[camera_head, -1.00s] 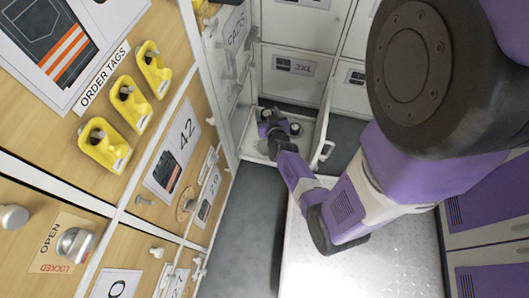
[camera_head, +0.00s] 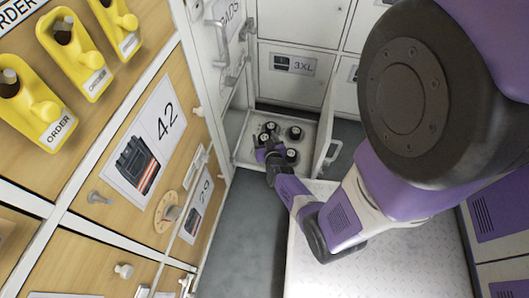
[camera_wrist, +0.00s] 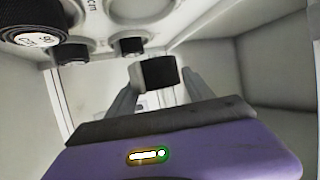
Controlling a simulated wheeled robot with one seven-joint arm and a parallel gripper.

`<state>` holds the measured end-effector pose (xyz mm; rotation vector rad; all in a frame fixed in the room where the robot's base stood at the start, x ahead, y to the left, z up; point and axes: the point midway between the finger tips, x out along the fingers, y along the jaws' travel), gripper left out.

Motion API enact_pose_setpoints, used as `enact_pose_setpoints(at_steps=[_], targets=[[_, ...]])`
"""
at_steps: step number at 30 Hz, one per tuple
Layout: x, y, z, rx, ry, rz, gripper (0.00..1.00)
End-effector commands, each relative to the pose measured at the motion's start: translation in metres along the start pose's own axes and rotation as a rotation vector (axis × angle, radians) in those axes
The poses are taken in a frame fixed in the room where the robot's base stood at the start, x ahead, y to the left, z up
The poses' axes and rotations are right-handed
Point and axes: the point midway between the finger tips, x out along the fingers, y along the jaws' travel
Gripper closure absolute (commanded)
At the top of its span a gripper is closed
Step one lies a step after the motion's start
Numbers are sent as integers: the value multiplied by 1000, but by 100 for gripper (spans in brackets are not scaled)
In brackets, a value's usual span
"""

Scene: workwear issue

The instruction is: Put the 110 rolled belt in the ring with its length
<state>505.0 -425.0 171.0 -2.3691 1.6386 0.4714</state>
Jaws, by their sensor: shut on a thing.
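My gripper (camera_head: 264,151) reaches into the open white compartment at the back in the head view. In the wrist view its two grey fingers (camera_wrist: 158,84) are shut on a black rolled belt (camera_wrist: 160,71). I cannot read a length on this belt. A pale panel with round rings (camera_wrist: 140,10) lies beyond it; the ring at the top middle looks empty, and only part of a "cm" mark shows beside it. The held belt looks apart from the rings.
Other black rolled belts stand in the compartment (camera_head: 295,132); one with a white label (camera_wrist: 40,28) is near the wrist view's upper left. Compartment walls (camera_wrist: 215,60) are close on the right. An open door (camera_head: 327,125) and a drawer wall with knobs (camera_head: 98,197) flank my arm.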

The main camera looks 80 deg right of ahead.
Motion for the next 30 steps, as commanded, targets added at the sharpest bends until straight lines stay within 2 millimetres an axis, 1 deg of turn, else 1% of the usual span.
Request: enact_pose_setpoints(at_steps=[1, 3, 11, 20, 22, 30], targets=[[6, 0, 14, -1, 0, 0, 85], [10, 0, 21, -1, 0, 0, 85], [14, 0, 32, 0, 1, 1, 85], [29, 0, 67, -1, 1, 0, 85], [30, 0, 70, -1, 1, 0, 85], [29, 0, 68, -1, 1, 0, 85]])
